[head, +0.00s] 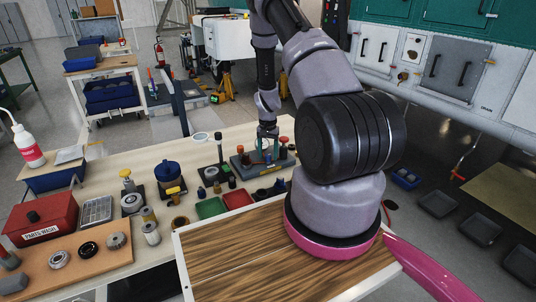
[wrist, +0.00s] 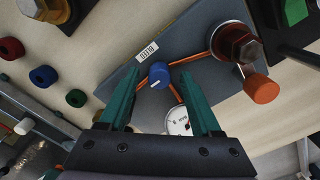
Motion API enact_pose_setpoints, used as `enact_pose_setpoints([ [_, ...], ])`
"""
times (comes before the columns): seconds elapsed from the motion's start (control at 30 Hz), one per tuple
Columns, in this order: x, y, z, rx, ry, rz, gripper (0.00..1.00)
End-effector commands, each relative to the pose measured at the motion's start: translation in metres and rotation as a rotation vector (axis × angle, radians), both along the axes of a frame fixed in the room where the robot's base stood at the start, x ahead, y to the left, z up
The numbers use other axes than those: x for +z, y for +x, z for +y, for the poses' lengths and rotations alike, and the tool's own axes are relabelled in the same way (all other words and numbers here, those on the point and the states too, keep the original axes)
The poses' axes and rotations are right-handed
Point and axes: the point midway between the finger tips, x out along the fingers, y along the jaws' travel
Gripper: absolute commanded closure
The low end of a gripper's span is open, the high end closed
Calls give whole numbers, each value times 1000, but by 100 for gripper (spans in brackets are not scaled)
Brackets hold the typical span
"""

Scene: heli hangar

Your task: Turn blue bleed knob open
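The blue knob (wrist: 159,74) sits on a blue-grey plate (wrist: 205,40) beside a white label that seems to read BLEED (wrist: 148,51). Orange tubes run from the knob toward a fitting and a round white gauge (wrist: 177,122). My gripper (wrist: 161,70) is open, with one teal finger on each side of the knob and a visible gap to both in the picture. I cannot tell how far the tips are above the knob. In the head view my gripper (head: 268,136) points down over the same fixture plate (head: 245,164); the knob is hard to make out there.
An orange knob (wrist: 260,88) and a dark red fitting with a hex top (wrist: 238,45) stand right of the blue knob. Red, blue and green round parts lie at left in the wrist view. The bench (head: 150,272) also holds a red box (head: 40,222) and several small parts.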

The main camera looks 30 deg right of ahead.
Motion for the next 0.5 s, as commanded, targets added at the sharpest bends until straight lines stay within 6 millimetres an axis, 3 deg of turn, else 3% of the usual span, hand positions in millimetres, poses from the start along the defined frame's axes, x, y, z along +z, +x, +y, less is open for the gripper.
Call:
enact_pose_setpoints([
  [0.3, 3, 0, 0, -1, 0, 0, 36],
  [0.5, 33, 1, 0, -1, -1, -4, 36],
])
